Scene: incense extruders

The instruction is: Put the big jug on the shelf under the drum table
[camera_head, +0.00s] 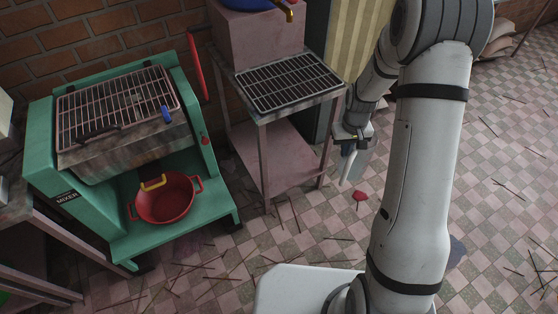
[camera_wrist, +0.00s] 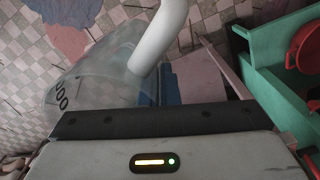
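The big jug (camera_wrist: 95,75) is clear with dark number marks and a thick white handle (camera_wrist: 165,28). My gripper (camera_wrist: 158,88) has blue finger pads at the lower end of this handle and appears shut on it. In the head view my gripper (camera_head: 350,142) is right of the drum table (camera_head: 262,117), with a pale strip of the jug (camera_head: 357,166) hanging below it; my arm hides the rest. The table's low pinkish shelf (camera_head: 284,158) looks bare where visible. It seems to show beside the handle in the wrist view (camera_wrist: 204,78).
A green mixer stand (camera_head: 98,205) with a red pot (camera_head: 165,203) is left of the table. A pinkish block (camera_head: 258,35) and a grate (camera_head: 288,80) are on the table top. Table legs bound the shelf.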

